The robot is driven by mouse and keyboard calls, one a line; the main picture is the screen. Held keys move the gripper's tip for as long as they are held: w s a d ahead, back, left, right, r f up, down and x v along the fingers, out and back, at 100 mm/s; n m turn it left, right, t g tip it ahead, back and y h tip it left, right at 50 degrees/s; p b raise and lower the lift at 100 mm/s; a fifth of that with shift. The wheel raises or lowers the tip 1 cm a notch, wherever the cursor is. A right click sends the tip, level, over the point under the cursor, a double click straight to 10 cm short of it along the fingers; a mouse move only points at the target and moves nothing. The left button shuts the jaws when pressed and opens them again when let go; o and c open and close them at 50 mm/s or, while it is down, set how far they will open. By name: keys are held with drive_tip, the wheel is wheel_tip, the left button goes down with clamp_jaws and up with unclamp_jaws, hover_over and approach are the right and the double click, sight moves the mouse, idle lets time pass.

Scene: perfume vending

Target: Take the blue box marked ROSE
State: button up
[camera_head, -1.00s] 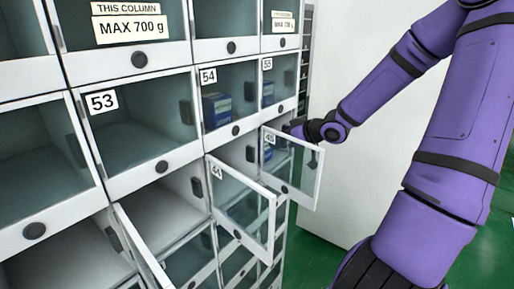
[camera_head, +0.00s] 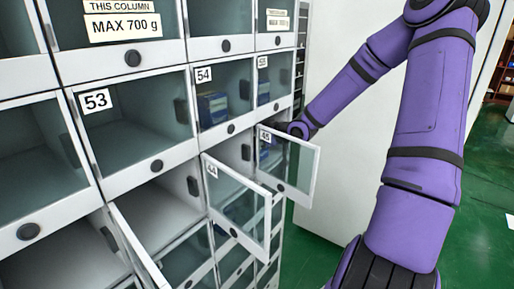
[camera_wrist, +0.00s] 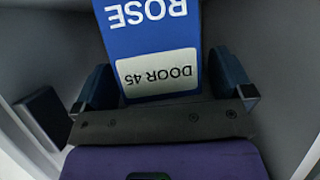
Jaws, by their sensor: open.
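The blue box marked ROSE (camera_wrist: 158,28) shows upside down in the wrist view. It bears a white label (camera_wrist: 157,73) reading DOOR 45. My gripper (camera_wrist: 164,72) is open, with one dark finger on each side of the box's near part. The box's far end is cut off by the picture's edge, and I cannot tell whether the fingers touch it. In the head view my arm's end reaches into the locker compartment behind the open glass door 45 (camera_head: 295,172). The gripper's fingers are hidden there.
Door 44 (camera_head: 237,205) stands open just left of door 45, and another open door (camera_head: 138,245) is lower left. Closed doors 53 (camera_head: 128,122) and 54 (camera_head: 222,92) are above; a blue box (camera_head: 212,108) sits behind 54. A pale wall (camera_head: 350,165) is to the right.

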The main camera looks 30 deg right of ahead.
drive_tip(key=shift+w+a+f, duration=0.15)
drive_tip(key=shift+w+f, duration=0.05)
drive_tip(key=shift+w, duration=0.15)
drive_tip(key=c, duration=1.1)
drive_tip(key=shift+c, duration=0.2)
drive_tip(key=shift+r, duration=0.1)
drive_tip(key=shift+r, duration=0.55)
drive_tip(key=shift+s+r, duration=0.15)
drive_tip(key=shift+s, duration=0.15)
drive_tip(key=s+d, duration=0.3)
drive_tip(key=s, duration=0.5)
drive_tip(key=s+d, duration=0.3)
drive_tip(key=s, duration=0.5)
drive_tip(key=shift+s, duration=0.2)
drive_tip(key=shift+d, duration=0.1)
